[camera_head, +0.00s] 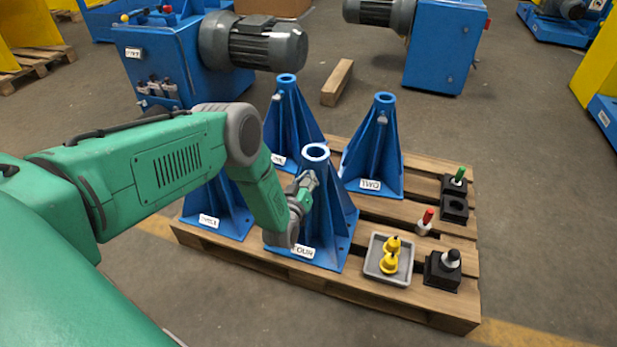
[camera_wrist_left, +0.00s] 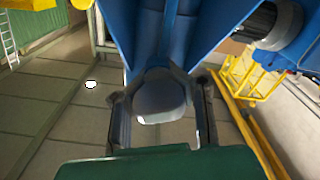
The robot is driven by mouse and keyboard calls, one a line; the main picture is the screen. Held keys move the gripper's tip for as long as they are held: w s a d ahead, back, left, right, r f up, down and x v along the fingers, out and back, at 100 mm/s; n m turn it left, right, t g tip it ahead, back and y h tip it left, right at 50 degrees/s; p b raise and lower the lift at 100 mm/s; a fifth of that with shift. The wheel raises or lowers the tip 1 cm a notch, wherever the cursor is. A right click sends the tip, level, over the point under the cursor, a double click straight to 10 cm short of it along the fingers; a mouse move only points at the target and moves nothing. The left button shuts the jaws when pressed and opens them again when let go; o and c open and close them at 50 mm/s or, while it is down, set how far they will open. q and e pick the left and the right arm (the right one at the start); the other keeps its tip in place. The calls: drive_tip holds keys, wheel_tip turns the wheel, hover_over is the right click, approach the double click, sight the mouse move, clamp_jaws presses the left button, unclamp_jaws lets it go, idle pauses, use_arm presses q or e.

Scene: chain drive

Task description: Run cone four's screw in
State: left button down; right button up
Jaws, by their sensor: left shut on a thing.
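Cone four (camera_head: 335,222) is the blue ribbed cone at the front middle of the pallet, with an open round top and a label at its base. My left gripper (camera_head: 309,182) is at the upper side of this cone, just below its top. In the left wrist view, the gripper (camera_wrist_left: 160,108) is shut on a rounded grey knob, the head of the screw (camera_wrist_left: 160,96), in front of the blue cone (camera_wrist_left: 185,35). The screw's shank is hidden, so I cannot tell how deep it sits. My right gripper is out of view.
Cone two (camera_head: 372,160), another cone (camera_head: 287,122) behind and cone three (camera_head: 215,205) at left stand close around. A grey tray (camera_head: 402,277) with yellow pieces, black blocks (camera_head: 442,272) and a red-topped pin (camera_head: 425,222) lie at the pallet's right.

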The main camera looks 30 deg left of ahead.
use_arm(q)
drive_tip(key=shift+s+f+m, duration=0.2)
drive_tip(key=shift+m, duration=0.85)
drive_tip(key=shift+s+f+m, duration=0.2)
drive_tip(key=shift+m, duration=0.85)
drive_tip(key=shift+d, duration=0.1)
drive_tip(key=c, duration=1.3)
unclamp_jaws()
drive_tip(key=shift+r, duration=0.1)
drive_tip(key=shift+w+r, duration=0.1)
drive_tip(key=v, duration=1.2)
